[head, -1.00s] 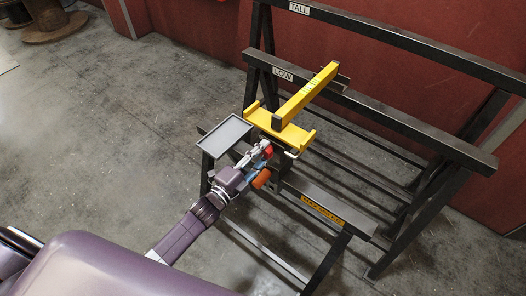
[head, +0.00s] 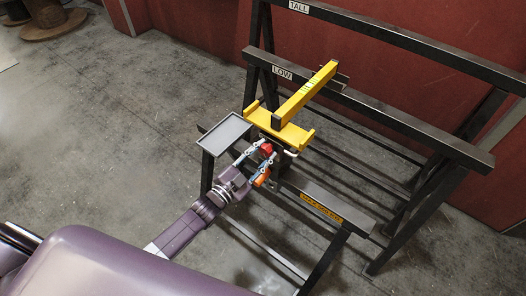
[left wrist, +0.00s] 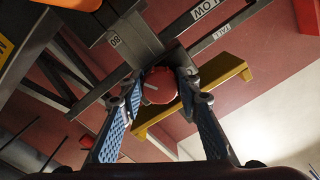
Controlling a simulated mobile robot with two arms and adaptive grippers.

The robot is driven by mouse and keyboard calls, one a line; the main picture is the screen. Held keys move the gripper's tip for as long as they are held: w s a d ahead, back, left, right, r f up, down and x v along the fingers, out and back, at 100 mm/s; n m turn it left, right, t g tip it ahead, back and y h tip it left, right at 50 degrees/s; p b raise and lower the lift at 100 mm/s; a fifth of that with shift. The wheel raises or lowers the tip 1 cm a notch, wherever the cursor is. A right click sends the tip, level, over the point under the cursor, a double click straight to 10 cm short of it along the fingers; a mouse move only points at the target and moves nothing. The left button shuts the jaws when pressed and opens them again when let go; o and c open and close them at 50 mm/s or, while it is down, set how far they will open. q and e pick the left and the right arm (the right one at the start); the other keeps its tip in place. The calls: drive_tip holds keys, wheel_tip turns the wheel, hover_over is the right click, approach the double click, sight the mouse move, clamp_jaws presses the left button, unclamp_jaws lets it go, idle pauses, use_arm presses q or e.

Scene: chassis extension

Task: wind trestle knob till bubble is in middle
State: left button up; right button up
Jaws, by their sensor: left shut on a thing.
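The red trestle knob (head: 266,148) is below the yellow head of the trestle; it also shows in the left wrist view (left wrist: 159,88). My left gripper (head: 263,157) is shut on this knob, with a finger on each side of it. In the left wrist view the knob sits between the blue-padded fingertips (left wrist: 158,78). A long yellow bar (head: 304,97) runs from the yellow crosspiece (head: 283,131) back to the LOW rail. A small green patch shows on its top, perhaps the level vial; the bubble is too small to make out. My right gripper is out of view.
A grey tray (head: 224,134) stands just left of the knob. Dark trestle rails labelled LOW (head: 345,97) and TALL (head: 390,40) stand behind. A dark beam (head: 325,203) with a yellow label lies at the right.

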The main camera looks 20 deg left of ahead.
use_arm(q)
drive_tip(key=shift+f, duration=0.1)
idle(0.3)
drive_tip(key=o, duration=1.2)
drive_tip(key=shift+c, duration=0.2)
drive_tip(key=shift+s, duration=0.15)
drive_tip(key=v, duration=1.1)
drive_tip(key=shift+s+a, duration=0.2)
drive_tip(key=shift+s, duration=0.15)
